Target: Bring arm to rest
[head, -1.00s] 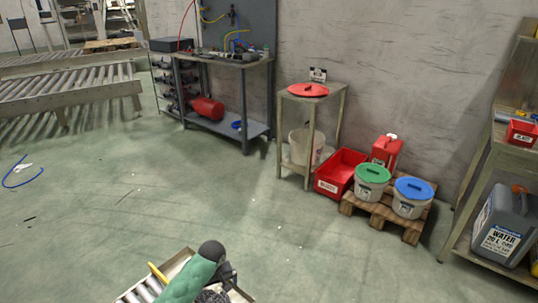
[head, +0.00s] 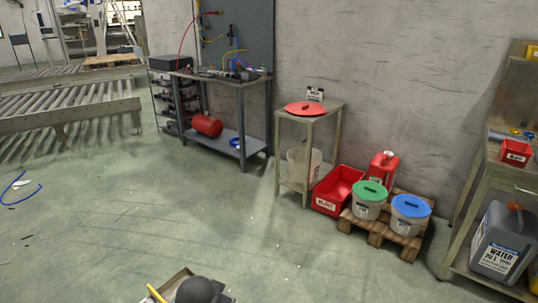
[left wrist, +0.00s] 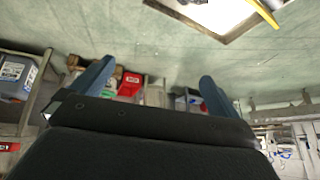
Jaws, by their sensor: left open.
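My left gripper (left wrist: 153,88) shows in the left wrist view as two blue fingers spread wide apart, with nothing between them. Its black body fills the bottom of that view. In the head view only a dark rounded part of my arm shows at the bottom edge, over a tray-like frame (head: 172,283) with a yellow bar (head: 156,294). The frame's corner and yellow bar also show at the top of the left wrist view. My right gripper is in neither view.
A workbench (head: 222,135), a stand with a red lid (head: 305,108), a red bin (head: 338,190) and a pallet (head: 378,229) with lidded buckets line the wall. A shelf with a water canister (head: 503,242) stands right. A roller conveyor (head: 65,110) is at left. The middle floor is clear.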

